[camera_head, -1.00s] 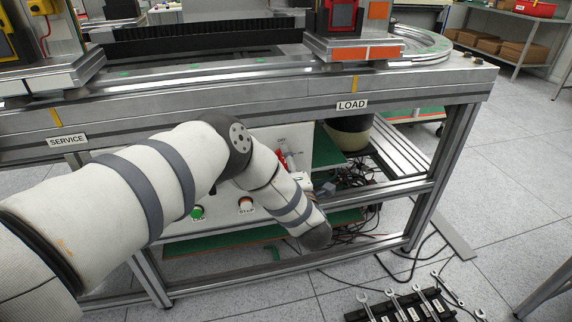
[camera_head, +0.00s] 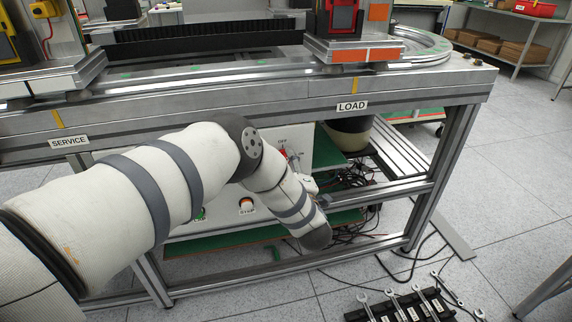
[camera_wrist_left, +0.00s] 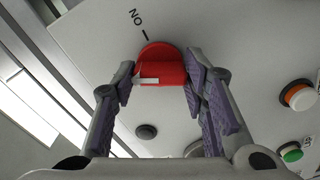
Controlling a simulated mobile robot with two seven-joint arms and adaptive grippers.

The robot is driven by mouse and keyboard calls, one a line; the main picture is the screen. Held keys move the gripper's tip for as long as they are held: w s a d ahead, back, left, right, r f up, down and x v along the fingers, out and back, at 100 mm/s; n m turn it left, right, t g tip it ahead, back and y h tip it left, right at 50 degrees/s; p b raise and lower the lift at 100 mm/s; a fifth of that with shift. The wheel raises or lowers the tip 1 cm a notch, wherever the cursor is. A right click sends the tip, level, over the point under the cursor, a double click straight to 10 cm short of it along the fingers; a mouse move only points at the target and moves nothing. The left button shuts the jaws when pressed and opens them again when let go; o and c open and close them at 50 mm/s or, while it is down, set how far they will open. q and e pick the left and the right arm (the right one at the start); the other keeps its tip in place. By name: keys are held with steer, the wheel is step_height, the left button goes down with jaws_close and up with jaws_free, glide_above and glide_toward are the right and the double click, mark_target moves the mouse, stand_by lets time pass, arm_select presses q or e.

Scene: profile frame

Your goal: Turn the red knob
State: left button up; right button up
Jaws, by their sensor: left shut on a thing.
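The red knob (camera_wrist_left: 162,68) sits on a pale control panel (camera_wrist_left: 225,45) in the left wrist view, with an "ON" mark above it. A white strip shows on the left part of its grip and is not lined up with the ON line. My left gripper (camera_wrist_left: 160,80) has one finger on each side of the knob and is shut on it. In the head view a bit of the red knob (camera_head: 283,152) shows beyond my left forearm; the arm hides much of the panel and the fingers are hard to make out. My right gripper is not in view.
An orange button (camera_wrist_left: 299,96), a green button (camera_wrist_left: 291,152) and a dark round part (camera_wrist_left: 146,131) are close by on the panel. The metal bench frame (camera_head: 420,100) overhangs the panel. Cables (camera_head: 350,215) hang right of my forearm; wrenches (camera_head: 420,300) lie at lower right.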

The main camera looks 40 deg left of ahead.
arm_select(q)
steer(key=m, duration=1.2)
steer(key=shift+m, duration=0.7)
steer(key=o, duration=1.2)
steer(key=shift+c, duration=0.2)
steer(key=v, duration=1.2)
steer(key=shift+s+f, duration=0.1)
